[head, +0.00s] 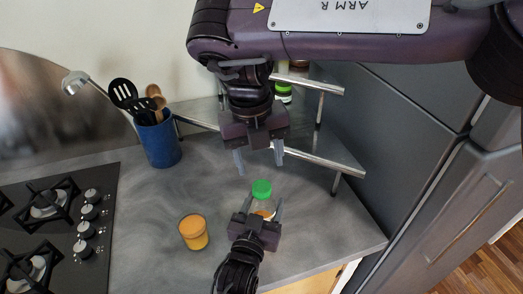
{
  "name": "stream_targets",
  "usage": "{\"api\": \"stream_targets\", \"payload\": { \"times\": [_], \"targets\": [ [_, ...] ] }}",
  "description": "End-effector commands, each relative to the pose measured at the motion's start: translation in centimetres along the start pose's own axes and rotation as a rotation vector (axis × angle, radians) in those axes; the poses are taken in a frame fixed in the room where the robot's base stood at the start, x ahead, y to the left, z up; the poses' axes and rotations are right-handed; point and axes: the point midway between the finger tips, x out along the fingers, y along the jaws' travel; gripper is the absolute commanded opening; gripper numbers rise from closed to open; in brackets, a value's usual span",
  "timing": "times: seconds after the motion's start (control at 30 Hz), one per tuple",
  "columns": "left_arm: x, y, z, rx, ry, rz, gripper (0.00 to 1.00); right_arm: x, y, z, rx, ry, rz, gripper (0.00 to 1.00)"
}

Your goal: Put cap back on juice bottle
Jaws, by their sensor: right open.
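The juice bottle (263,206) is clear with orange juice low in it and stands on the grey counter. A green cap (262,187) sits at its top; I cannot tell how firmly it is seated. My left gripper (264,204) comes in from the bottom, with one finger on each side of the bottle, and appears shut on it; it hides the lower part of the bottle. My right gripper (259,163) hangs above and behind the cap, fingers pointing down, open and empty, apart from the cap.
A jar with orange contents (194,233) stands left of the bottle. A blue utensil holder (158,142) is at the back left, beside the gas hob (55,220). A metal-railed corner shelf (318,150) with jars is behind my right gripper. Grey cabinets (420,150) stand at right.

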Motion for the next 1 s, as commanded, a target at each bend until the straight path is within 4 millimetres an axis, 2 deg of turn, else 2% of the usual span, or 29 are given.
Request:
{"api": "stream_targets", "payload": {
  "times": [0.1,0.33,0.77,0.87,1.0],
  "targets": [
    [0.0,0.0,0.0,0.0,0.0,0.0,0.0,-0.4,-0.3,0.1,-0.206,-0.004,0.049,0.56],
    [0.0,0.0,0.0,0.0,0.0,0.0,0.0,-1.0,-0.6,0.1,-0.444,-0.022,0.095,0.56],
    [0.0,0.0,0.0,0.0,0.0,0.0,0.0,-1.0,-0.6,0.1,-0.484,-0.025,0.101,0.56],
    [0.0,0.0,0.0,0.0,0.0,0.0,0.0,-0.5,-0.6,0.1,-0.484,-0.023,0.1,0.56],
    [0.0,0.0,0.0,0.0,0.0,0.0,0.0,1.2,-0.4,0.1,-0.483,-0.022,0.101,0.56]
  ]
}}
